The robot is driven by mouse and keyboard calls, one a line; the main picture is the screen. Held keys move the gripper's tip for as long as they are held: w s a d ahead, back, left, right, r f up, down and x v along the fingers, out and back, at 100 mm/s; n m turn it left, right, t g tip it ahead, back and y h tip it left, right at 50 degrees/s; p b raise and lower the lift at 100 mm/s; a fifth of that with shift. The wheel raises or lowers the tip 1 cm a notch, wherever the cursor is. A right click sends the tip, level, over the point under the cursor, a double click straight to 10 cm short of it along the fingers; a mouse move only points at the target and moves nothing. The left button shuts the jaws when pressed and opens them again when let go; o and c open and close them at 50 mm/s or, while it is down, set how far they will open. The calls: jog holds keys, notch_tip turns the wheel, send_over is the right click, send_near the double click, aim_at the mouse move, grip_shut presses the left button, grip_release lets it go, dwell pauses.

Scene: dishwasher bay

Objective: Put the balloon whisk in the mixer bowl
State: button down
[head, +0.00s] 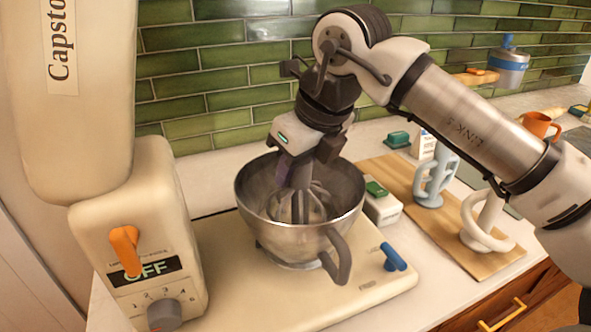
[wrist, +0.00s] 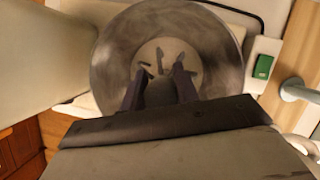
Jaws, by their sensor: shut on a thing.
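The steel mixer bowl (head: 256,208) stands on the mixer base with its handle toward the front right. It fills the upper middle of the wrist view (wrist: 110,60). My gripper (head: 297,178) points down into the bowl from above, its fingers at or below rim height. It is shut on the balloon whisk (head: 302,208), whose wire loops show inside the bowl, low and near the middle. I cannot tell whether the whisk touches the bowl floor. In the wrist view the fingers of my gripper (wrist: 158,80) reach into the bowl; the whisk is hard to make out there.
The cream mixer body (head: 140,225) and its raised head (head: 75,100) stand close on the left. A small box with a green top (head: 380,200) is just right of the bowl. A wooden board (head: 425,205) holds a blue-grey attachment (head: 436,175) and a white one (head: 487,222).

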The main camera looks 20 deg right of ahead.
aim_at(318, 210)
jog(key=shift+f, duration=0.15)
jog(key=c, duration=1.1)
grip_release()
jog(key=shift+o, duration=0.2)
jog(key=shift+r, duration=0.4)
jog(key=p+v, duration=0.7)
jog(key=v, duration=0.4)
jog(key=shift+s+r, duration=0.2)
jog(key=shift+r, duration=0.05)
jog(key=shift+d, duration=0.1)
